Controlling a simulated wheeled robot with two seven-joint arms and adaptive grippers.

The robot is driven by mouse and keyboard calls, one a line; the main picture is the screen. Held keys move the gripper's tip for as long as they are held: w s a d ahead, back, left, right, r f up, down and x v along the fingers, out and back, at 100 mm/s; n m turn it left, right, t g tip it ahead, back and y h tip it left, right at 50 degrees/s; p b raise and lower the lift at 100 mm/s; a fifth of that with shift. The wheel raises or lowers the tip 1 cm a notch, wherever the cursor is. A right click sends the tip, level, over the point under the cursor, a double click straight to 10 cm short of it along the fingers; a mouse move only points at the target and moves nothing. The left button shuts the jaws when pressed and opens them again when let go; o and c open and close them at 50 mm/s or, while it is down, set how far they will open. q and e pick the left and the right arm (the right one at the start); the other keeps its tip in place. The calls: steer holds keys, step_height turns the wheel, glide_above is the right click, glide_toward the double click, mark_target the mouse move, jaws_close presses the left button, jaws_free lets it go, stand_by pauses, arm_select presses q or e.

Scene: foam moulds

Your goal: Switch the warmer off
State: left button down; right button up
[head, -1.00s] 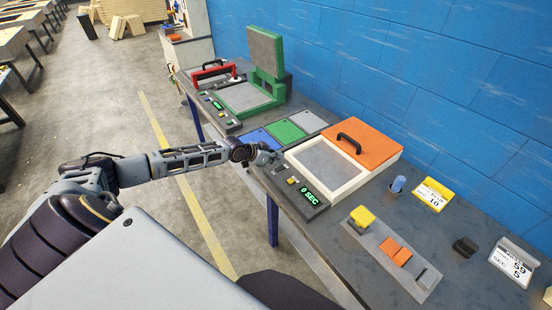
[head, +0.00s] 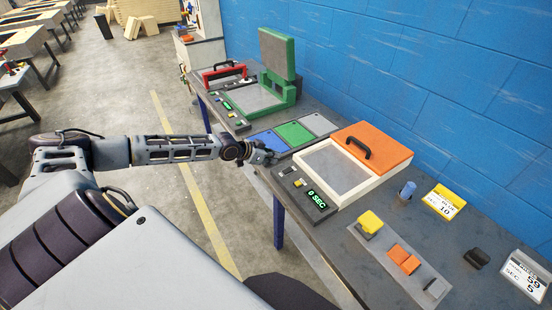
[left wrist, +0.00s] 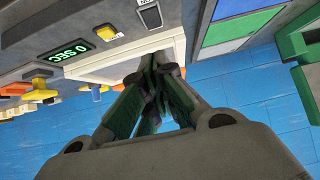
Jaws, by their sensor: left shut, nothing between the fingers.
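A white-framed unit (head: 338,172) with a grey plate stands on the bench, its orange lid (head: 372,147) open at the back. Nothing labels it as the warmer. Its dark control panel (head: 306,203) carries a green "0 SEC" display (head: 317,199), a dark switch (head: 289,170) and a small yellowish control (head: 299,183). The display (left wrist: 68,52) and a switch (left wrist: 150,15) also show in the left wrist view. My left gripper (head: 272,157) is shut and empty, just beyond the panel's far end, apparently apart from the switch. Its closed fingers (left wrist: 158,75) show in the left wrist view.
Blue, green and grey pads (head: 293,133) lie beyond the unit. A green hinged machine (head: 278,68) and a red-handled frame (head: 225,73) stand farther back. A grey strip (head: 400,258) with yellow and orange blocks lies nearer. A blue wall borders the bench.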

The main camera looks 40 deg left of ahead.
arm_select(q)
steer(key=shift+v, duration=1.3)
steer(key=s+d+f+n+h, duration=0.1)
steer(key=s+d+f, duration=0.25)
steer(key=f, duration=0.25)
steer(key=w+a+r+m+b, duration=0.1)
steer(key=w+a+r, duration=0.1)
steer(key=w+r, duration=0.2)
steer(key=shift+w+a+r+y, duration=0.3)
steer(key=shift+r+y, duration=0.1)
steer(key=shift+r, duration=0.85)
